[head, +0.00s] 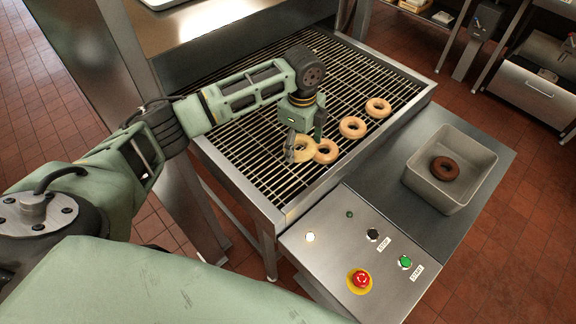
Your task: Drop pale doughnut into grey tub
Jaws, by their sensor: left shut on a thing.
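In the head view a pale doughnut (304,156) is at the front part of the wire grate, lighter than the others. My left gripper (302,150) comes down over it from above and is shut on it; the fingers hide part of the ring. I cannot tell whether the doughnut still touches the grate. The grey tub (423,187) stands on the steel side table at the right, with a dark brown doughnut (445,168) inside. My right gripper is not in view.
A golden doughnut (326,151) lies right beside the pale one. Two more golden doughnuts, one nearer (352,127) and one farther (378,108), lie on the grate (262,140). A control panel (330,255) with a red emergency button (361,280) is at the front.

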